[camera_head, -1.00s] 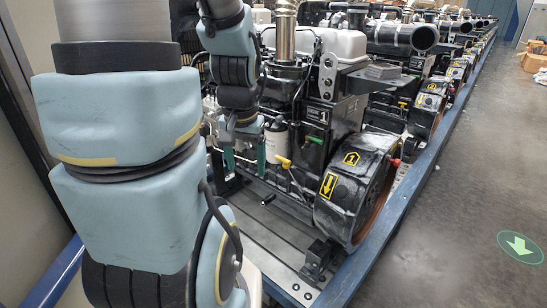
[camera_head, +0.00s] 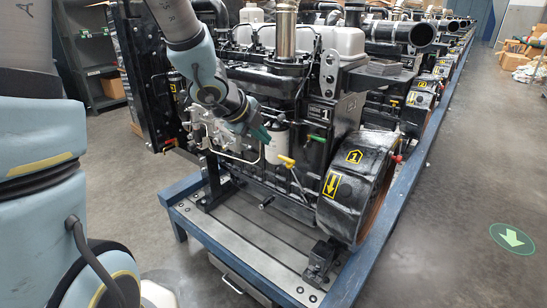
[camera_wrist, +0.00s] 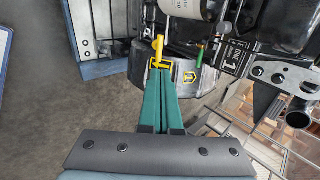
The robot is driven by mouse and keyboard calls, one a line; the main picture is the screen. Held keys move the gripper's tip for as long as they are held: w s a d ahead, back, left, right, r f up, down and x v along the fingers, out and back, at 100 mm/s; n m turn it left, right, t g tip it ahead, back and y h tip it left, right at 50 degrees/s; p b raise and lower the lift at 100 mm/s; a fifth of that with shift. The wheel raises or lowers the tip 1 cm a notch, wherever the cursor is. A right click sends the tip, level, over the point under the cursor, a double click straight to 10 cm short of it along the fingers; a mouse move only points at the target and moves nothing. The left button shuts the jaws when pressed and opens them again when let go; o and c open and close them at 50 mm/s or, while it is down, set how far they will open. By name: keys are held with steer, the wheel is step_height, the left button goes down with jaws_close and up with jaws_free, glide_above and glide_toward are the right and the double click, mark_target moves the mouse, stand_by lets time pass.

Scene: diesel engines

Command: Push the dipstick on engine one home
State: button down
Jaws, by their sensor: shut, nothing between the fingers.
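Engine one (camera_head: 318,115) carries a plate marked 1. The dipstick's yellow handle (camera_head: 287,161) stands out from the engine's near side, below and right of the white filter. In the wrist view the yellow handle (camera_wrist: 159,46) shows just beyond my fingertips. How far the dipstick sits in its tube cannot be told. My gripper (camera_head: 264,133) is beside the white filter in the head view, up and left of the handle. In the wrist view my gripper's (camera_wrist: 160,70) green fingers are together and empty, pointing toward the handle. Whether they touch it cannot be told.
The white filter (camera_head: 277,145) is close to my gripper. A green-handled part (camera_wrist: 199,52) is right of the dipstick in the wrist view. The flywheel housing (camera_head: 350,185) bears yellow labels. A blue-edged stand (camera_head: 215,235) holds the engine. Open floor (camera_head: 450,230) lies right.

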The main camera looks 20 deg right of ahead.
mark_target(285, 159)
steer(key=b+x, duration=0.2)
steer(key=x, duration=0.9)
steer(key=shift+d+f, duration=0.25)
steer(key=shift+f, duration=0.1)
steer(key=a+f+b+x, duration=0.1)
steer(key=b+x, duration=0.5)
steer(key=x, duration=0.3)
steer(key=s+a+f+b+x, duration=0.1)
steer(key=b+x, duration=0.5)
steer(key=x, duration=0.4)
steer(key=shift+a+f, duration=0.25)
steer(key=shift+s, duration=0.2)
